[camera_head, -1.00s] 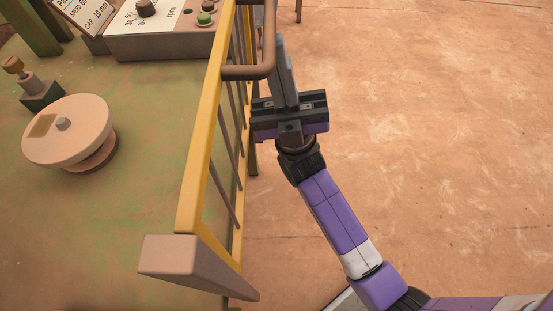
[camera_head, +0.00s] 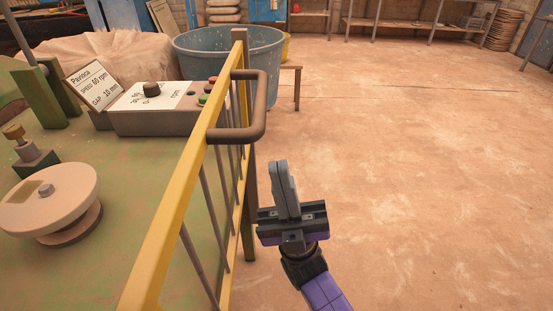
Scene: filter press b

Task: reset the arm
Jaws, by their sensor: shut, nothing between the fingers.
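My gripper (camera_head: 284,180) is in the lower middle of the head view, its grey fingers pointing up the picture. The fingers are shut together with nothing between them. It is over the open floor, just right of the yellow guard gate (camera_head: 183,190), and appears apart from it. The gate's brown handle (camera_head: 262,105) is above and to the left of the fingertips. Only the end of my purple arm shows below the gripper; the rest is out of view.
Left of the gate, the green machine bed carries a cream handwheel (camera_head: 80,188) and a control box (camera_head: 155,118) with a knob and buttons. A blue tub (camera_head: 215,60) stands behind. Shelves (camera_head: 420,25) line the back. The floor (camera_head: 430,180) at right is clear.

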